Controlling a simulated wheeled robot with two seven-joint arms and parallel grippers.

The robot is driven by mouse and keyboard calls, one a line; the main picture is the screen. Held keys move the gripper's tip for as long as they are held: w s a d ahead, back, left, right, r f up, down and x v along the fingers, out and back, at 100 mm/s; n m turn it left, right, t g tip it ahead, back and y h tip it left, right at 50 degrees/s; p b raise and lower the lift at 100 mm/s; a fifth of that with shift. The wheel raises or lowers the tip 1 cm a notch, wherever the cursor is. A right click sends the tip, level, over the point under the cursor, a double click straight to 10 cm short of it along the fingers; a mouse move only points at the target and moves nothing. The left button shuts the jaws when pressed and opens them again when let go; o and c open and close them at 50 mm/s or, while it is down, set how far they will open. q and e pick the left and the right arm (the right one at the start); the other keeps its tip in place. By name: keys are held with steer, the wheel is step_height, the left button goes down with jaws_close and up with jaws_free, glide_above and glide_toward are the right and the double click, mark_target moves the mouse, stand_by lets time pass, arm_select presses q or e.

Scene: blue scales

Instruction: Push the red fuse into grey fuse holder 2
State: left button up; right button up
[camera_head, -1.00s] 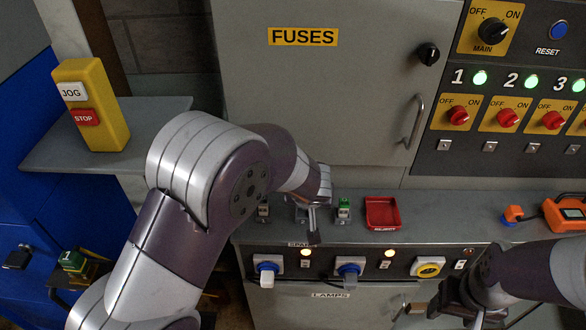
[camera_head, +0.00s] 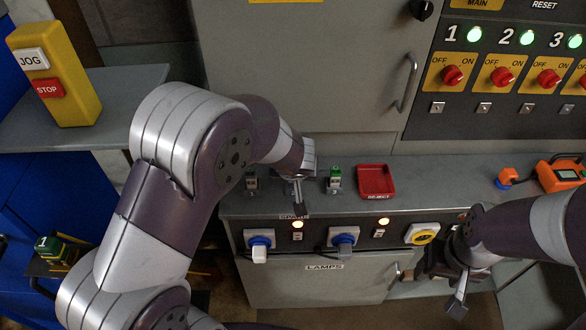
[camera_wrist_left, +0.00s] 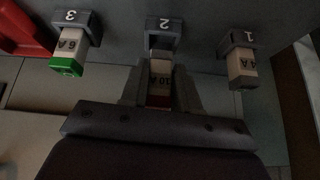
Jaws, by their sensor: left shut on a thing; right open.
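The red fuse (camera_wrist_left: 159,72), a pale block marked 10A with a red end, is between the fingers of my left gripper (camera_wrist_left: 160,90) in the left wrist view. Its far end is at the mouth of grey fuse holder 2 (camera_wrist_left: 164,24), in line with it. How deep it sits there I cannot tell. In the head view my left gripper (camera_head: 299,194) is over the bench, and the fuse and holder 2 are hidden behind the arm. My right gripper (camera_head: 452,283) is open and empty in front of the bench at the lower right.
Holder 3 (camera_wrist_left: 88,21) bears a green-ended 6A fuse (camera_wrist_left: 67,55), and holder 1 (camera_wrist_left: 237,38) a 4A fuse (camera_wrist_left: 241,70), one on each side of holder 2. A red tray (camera_head: 375,182) lies right of the holders. A grey cabinet (camera_head: 300,80) rises behind.

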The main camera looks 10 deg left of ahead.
arm_select(q)
steer(key=shift+f+b, duration=0.5)
steer(key=shift+f, duration=0.5)
steer(key=shift+b, duration=0.3)
steer(key=shift+f+b, duration=0.1)
steer(key=shift+b, duration=0.55)
stand_by(1.5)
